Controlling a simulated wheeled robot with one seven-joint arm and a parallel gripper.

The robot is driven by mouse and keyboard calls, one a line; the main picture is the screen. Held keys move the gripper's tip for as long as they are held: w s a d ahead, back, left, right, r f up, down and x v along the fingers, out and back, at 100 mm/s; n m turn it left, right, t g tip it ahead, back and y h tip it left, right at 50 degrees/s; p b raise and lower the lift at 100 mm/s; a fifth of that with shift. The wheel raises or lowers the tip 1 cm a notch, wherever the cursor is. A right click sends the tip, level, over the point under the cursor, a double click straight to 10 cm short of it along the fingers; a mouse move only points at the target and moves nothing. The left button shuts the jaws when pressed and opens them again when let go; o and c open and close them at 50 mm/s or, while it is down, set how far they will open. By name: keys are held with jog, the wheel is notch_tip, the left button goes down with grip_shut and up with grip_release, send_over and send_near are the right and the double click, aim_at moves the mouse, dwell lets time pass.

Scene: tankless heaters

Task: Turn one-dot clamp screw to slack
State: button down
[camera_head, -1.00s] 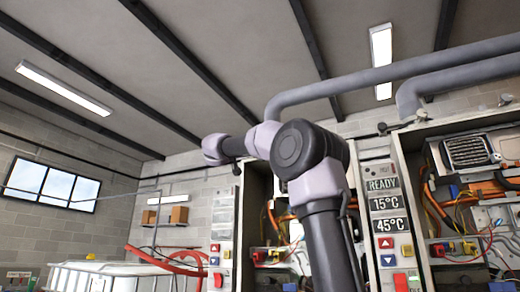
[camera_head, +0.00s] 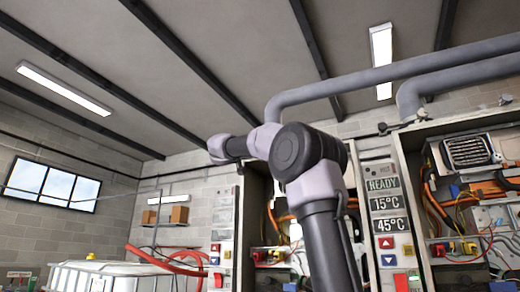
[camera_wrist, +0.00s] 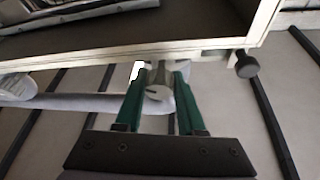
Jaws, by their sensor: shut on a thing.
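In the wrist view my gripper (camera_wrist: 160,78) has its two green fingers closed on a pale grey rounded part (camera_wrist: 158,92), which I take to be a clamp screw head. It has a dark slot or mark and sits just off the edge of a pale metal cabinet (camera_wrist: 205,49). I cannot make out any dots on it. A dark round knob (camera_wrist: 247,65) stands on the same edge to the right, apart from the fingers. In the head view my gripper is not visible; my arm covers part of the middle cabinet.
Open heater cabinets with wires and pipes stand at the right in the head view. A display panel (camera_head: 386,205) reads READY, 15°C and 45°C. Thick grey pipes (camera_head: 360,86) run above. A white tank (camera_head: 110,276) and red hose (camera_head: 165,262) are at lower left.

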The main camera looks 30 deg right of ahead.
jog(key=shift+n, duration=0.3)
jog(key=n+t, duration=0.1)
jog(key=n, duration=0.1)
jog(key=n+t+y, duration=0.1)
jog(key=n, duration=0.2)
jog(key=shift+s+t+y, duration=0.1)
jog(key=shift+t+y, duration=0.2)
jog(key=shift+t, duration=0.1)
jog(key=n+t+y, duration=0.1)
jog(key=n, duration=0.2)
jog(key=n+t+y, duration=0.1)
jog(key=n+y, duration=0.1)
jog(key=n, duration=0.2)
jog(key=shift+n+t, duration=0.4)
jog(key=c, duration=0.5)
grip_release()
